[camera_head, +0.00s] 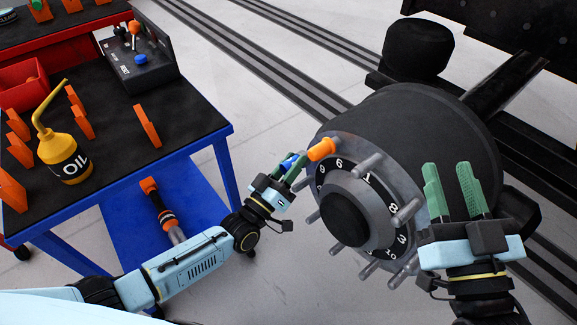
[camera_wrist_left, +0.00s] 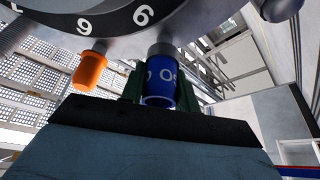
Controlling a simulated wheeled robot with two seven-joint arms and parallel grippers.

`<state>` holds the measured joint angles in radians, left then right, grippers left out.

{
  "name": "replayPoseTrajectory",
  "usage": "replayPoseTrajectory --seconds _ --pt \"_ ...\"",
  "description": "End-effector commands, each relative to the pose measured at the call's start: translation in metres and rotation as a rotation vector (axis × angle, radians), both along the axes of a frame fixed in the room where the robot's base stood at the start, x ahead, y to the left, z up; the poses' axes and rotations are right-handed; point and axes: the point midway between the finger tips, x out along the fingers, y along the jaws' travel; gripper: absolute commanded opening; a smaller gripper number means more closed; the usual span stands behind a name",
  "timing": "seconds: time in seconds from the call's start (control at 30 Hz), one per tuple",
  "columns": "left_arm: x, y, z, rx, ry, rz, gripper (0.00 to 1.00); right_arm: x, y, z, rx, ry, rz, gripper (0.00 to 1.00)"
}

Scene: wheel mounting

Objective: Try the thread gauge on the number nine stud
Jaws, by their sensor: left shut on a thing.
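The dark wheel hub (camera_head: 345,215) carries a ring of grey studs around a numbered dial. My left gripper (camera_head: 292,170) is shut on the blue thread gauge (camera_head: 288,161), close to the hub's left side by the number 9. In the left wrist view the blue gauge (camera_wrist_left: 160,88) is lined up with a grey stud (camera_wrist_left: 161,50) and appears to meet its end; I cannot tell how far it is over it. The dial looks upside down there, so that stud's 9 looks like a 6. My right gripper (camera_head: 455,190) is open and empty, right of the hub.
An orange cap (camera_head: 321,149) sits on the neighbouring stud by the 6, close to my left fingers. A blue-framed cart (camera_head: 185,120) at left holds an oil can (camera_head: 63,155), orange pieces and a control box (camera_head: 140,68). An orange-and-black tool (camera_head: 163,210) lies on its lower shelf.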

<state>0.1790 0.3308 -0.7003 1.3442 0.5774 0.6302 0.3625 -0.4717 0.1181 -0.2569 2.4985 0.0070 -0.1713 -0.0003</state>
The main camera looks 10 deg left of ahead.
Motion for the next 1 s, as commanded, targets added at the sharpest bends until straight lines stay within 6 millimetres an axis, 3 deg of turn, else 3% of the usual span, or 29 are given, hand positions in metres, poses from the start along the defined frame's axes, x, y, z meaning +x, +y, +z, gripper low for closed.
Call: replayPoseTrajectory --seconds 1.0 --pt "0.024 -0.018 0.0 -0.001 -0.002 0.0 0.04 0.0 0.0 -0.015 0.0 0.0 0.0 0.36"
